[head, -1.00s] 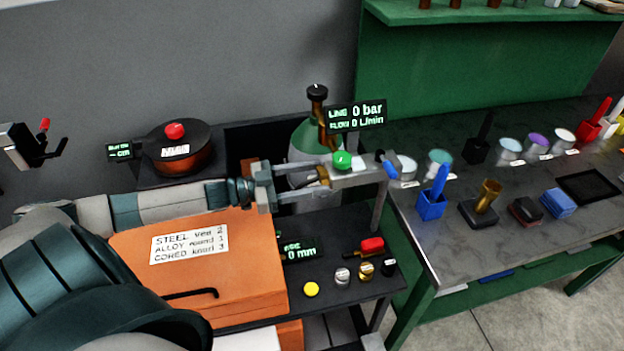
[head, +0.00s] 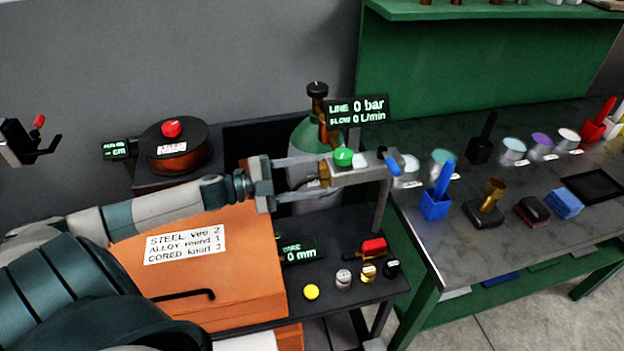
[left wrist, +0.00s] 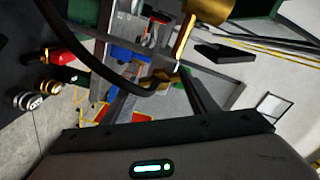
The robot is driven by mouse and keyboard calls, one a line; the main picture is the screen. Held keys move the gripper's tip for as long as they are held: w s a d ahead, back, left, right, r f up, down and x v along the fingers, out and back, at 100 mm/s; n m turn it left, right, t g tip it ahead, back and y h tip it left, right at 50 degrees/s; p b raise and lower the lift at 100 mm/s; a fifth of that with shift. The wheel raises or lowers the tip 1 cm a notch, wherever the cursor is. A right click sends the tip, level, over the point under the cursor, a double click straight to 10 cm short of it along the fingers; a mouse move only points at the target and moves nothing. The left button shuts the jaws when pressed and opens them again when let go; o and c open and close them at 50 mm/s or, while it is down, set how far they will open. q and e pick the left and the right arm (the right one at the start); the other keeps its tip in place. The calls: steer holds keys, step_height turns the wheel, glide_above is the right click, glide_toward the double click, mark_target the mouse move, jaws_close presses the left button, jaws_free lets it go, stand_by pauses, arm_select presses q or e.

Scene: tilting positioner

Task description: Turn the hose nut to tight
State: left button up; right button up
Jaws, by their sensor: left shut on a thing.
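The hose nut (head: 324,174) is a small brass piece at the left end of a grey block with a green knob (head: 343,157). My left gripper (head: 322,172) reaches in from the left, with its two fingers on either side of the nut, shut on it. In the left wrist view, brass shows between the fingertips (left wrist: 166,78), with a dark curved hose (left wrist: 95,68) passing close by. The nut's mark or turn angle is too small to read. A display (head: 357,110) above reads LINE 0 bar and FLOW 0 L/min. My right gripper is out of view.
A green gas cylinder (head: 307,137) stands behind the fingers. An orange box (head: 215,270) lies below my left arm. A dark shelf (head: 330,235) carries several knobs and a red-handled part (head: 373,246). A workbench (head: 455,240) with cups and tools stands to the right.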

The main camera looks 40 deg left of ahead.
arm_select(q)
steer(key=shift+f+m+b, duration=0.1)
steer(key=shift+m+b, duration=1.3)
steer(key=shift+m, duration=1.5)
steer(key=o, duration=1)
steer(key=shift+o, duration=0.2)
steer(key=shift+s+a, duration=0.1)
